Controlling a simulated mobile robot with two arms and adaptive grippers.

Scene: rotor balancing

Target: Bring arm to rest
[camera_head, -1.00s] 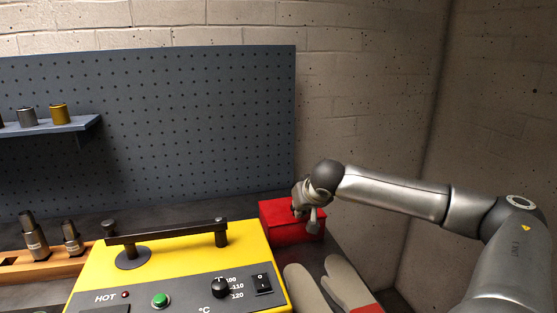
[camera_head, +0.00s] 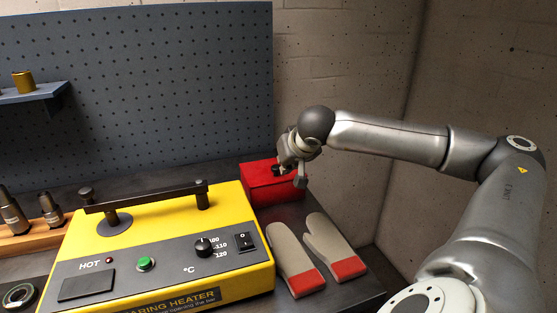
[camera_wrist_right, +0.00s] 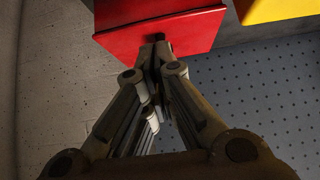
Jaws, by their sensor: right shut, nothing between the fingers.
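My right arm (camera_head: 385,136) comes in from the right, and its gripper (camera_head: 282,169) hangs just over the red box (camera_head: 272,190) at the back of the bench. In the right wrist view the two fingers meet at their tips (camera_wrist_right: 155,52) with nothing between them. There the red box (camera_wrist_right: 150,24) lies just beyond the fingertips. I cannot tell whether the fingers touch it. My left gripper is not in view.
The yellow bearing heater (camera_head: 225,262) with a black bar stands left of the red box. Two grey and red mitts (camera_head: 297,262) lie in front of the box. A pegboard (camera_head: 150,100) rises behind. A wooden holder with dark tools (camera_head: 20,240) is at far left.

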